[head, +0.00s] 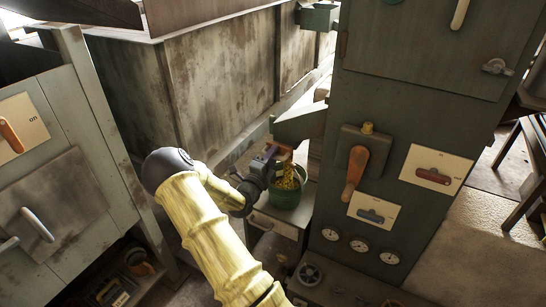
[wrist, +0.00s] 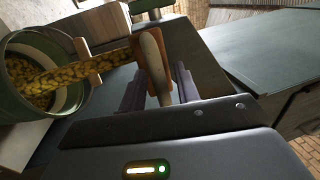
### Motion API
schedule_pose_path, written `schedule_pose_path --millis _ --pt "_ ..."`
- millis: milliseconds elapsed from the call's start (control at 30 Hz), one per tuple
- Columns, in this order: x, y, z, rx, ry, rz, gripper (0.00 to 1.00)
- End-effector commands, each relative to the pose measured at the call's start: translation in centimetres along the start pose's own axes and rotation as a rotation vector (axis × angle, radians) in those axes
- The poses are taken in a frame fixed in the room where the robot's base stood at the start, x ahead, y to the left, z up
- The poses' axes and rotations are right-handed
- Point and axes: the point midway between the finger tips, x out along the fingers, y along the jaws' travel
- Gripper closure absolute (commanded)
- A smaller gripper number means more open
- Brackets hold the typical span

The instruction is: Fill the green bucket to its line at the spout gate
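The green bucket (head: 286,198) stands upright on a small grey stand under the spout (head: 300,124). Yellow grain falls in a stream (head: 289,172) from the spout into it. In the wrist view the bucket (wrist: 72,118) is at the left, with grain (wrist: 35,80) covering its inside and the stream crossing its rim. My gripper (head: 270,158) is at the spout, just above and left of the bucket. In the wrist view its fingers (wrist: 158,88) are on both sides of the pale gate handle (wrist: 153,55) and appear closed on it.
A grey-green cabinet (head: 365,110) with an orange lever (head: 355,172), a red-handled switch (head: 433,175) and several gauges stands right of the bucket. A large rusty bin (head: 215,75) is behind. Another cabinet (head: 60,150) stands at the left.

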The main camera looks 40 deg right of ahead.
Motion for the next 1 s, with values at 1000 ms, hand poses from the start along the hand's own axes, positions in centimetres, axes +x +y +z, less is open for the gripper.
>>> schedule_pose_path --millis 1000 --pt "-15.9 0.1 0.1 -0.001 -0.003 0.001 0.68"
